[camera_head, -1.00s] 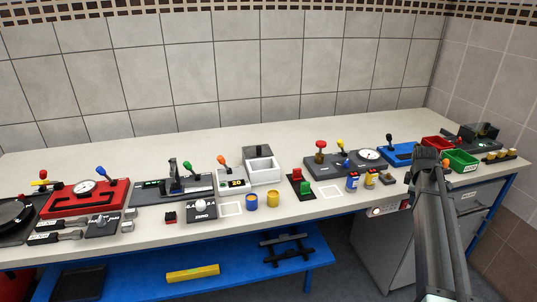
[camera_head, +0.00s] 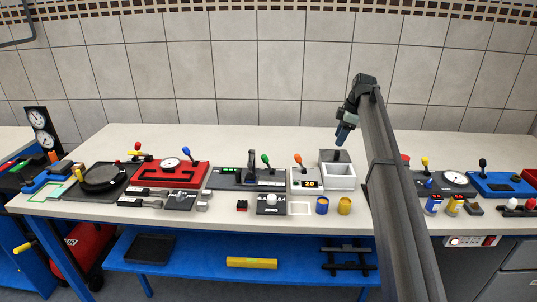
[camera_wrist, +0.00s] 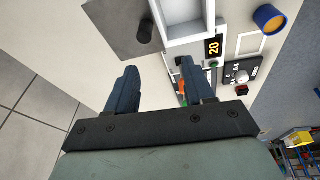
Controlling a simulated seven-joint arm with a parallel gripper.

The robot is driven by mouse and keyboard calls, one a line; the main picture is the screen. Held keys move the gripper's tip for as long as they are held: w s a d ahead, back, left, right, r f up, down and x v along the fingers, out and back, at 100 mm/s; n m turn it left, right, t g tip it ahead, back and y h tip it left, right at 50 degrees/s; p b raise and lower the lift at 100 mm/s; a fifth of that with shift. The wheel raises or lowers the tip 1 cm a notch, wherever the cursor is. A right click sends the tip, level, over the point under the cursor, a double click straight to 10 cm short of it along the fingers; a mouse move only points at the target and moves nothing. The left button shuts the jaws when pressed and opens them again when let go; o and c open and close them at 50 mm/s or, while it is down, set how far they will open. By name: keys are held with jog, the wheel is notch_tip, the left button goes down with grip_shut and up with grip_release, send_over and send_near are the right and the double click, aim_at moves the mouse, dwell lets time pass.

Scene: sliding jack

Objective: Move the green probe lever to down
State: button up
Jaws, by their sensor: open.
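The green probe lever (camera_head: 265,158) stands on the dark gauge unit (camera_head: 235,180), left of the orange-knobbed lever. Its green knob is raised at the top of a short dark stem, leaning slightly left. My gripper (camera_head: 342,136) is open and empty, high above the bench by the white open box, to the right of the green lever and apart from it. In the wrist view my two blue fingers (camera_wrist: 160,85) are spread.
Blue (camera_head: 322,206) and yellow (camera_head: 344,206) cups stand in front.

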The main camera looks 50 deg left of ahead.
aim_at(264, 155)
jog(key=s+a+r+n+g, duration=0.2)
jog(key=s+a, duration=0.5)
jog(key=a, duration=0.2)
jog(key=s+a+r+n+g, duration=0.1)
jog(key=s+a+r, duration=0.1)
jog(key=s+a, duration=0.55)
jog(key=shift+h, duration=0.3)
jog(key=x, duration=1.4)
jog(key=shift+a, duration=0.4)
grip_shut()
